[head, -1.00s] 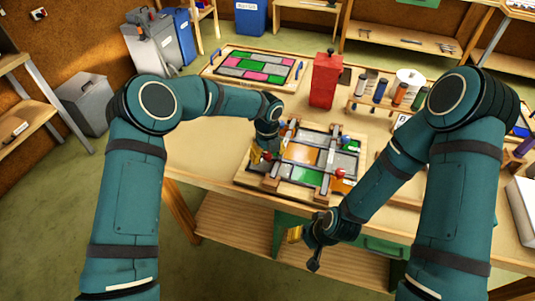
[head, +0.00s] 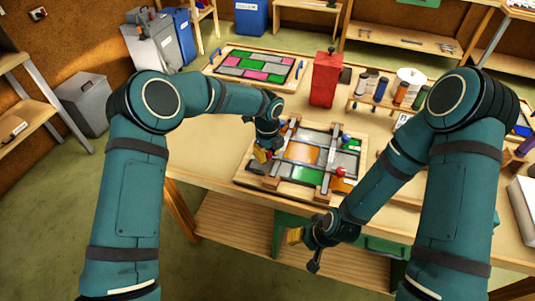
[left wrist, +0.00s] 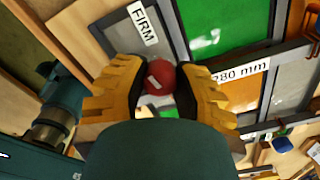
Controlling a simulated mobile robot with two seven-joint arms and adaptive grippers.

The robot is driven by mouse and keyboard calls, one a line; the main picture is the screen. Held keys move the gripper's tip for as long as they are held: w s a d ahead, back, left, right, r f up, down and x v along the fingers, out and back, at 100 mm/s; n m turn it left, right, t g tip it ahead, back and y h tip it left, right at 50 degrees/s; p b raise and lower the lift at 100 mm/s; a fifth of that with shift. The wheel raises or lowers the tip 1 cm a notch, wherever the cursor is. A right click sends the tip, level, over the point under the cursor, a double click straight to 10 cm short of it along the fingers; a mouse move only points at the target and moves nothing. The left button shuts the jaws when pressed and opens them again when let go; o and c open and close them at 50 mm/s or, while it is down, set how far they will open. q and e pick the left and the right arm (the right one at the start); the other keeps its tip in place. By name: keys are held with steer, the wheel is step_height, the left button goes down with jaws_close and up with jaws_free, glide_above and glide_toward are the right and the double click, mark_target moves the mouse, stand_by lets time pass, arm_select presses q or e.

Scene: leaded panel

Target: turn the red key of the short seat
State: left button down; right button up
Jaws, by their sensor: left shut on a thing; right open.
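The leaded panel sits in a wooden frame (head: 308,197) on the bench, with green, orange and grey panes. My left gripper (head: 264,154) is at the panel's left side. In the left wrist view its yellow fingers (left wrist: 160,82) are shut on a round red key (left wrist: 158,77) with a pale mark on top. A label reading FIRM (left wrist: 143,23) lies beside it, and a 280 mm label (left wrist: 241,70) is to its right. A second red key (head: 340,171) stands at the panel's right side. My right gripper (head: 296,235) is open and empty in front of the bench edge.
A red box (head: 325,80) stands behind the panel. A pink and green panel on a board (head: 255,70) lies at the back left. A rack of coloured cylinders (head: 380,89) is at the back right. Blue knobs (left wrist: 282,144) also stand on the panel.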

arm_select(q)
steer(key=n+b, duration=0.1)
steer(key=n, duration=0.3)
steer(key=shift+f+n, duration=0.1)
steer(key=shift+n, duration=0.2)
steer(key=n+b, duration=0.1)
steer(key=n, duration=0.2)
steer(key=shift+n, duration=0.3)
steer(key=n, duration=0.3)
steer(key=shift+n+b, duration=0.3)
steer(key=shift+b, duration=0.05)
steer(key=n, duration=0.4)
steer(key=shift+s+n, duration=0.1)
steer(key=shift+n, duration=0.2)
steer(key=n, duration=0.4)
steer(key=shift+b, duration=0.4)
steer(key=n, duration=0.8)
steer(key=shift+n, duration=0.3)
steer(key=shift+n+p, duration=0.35)
steer(key=shift+n, duration=1.55)
arm_select(e)
steer(key=shift+s+a+f, duration=0.1)
steer(key=shift+s+f, duration=0.15)
steer(key=shift+f, duration=0.5)
steer(key=shift+s+f, duration=0.25)
steer(key=shift+f, duration=0.5)
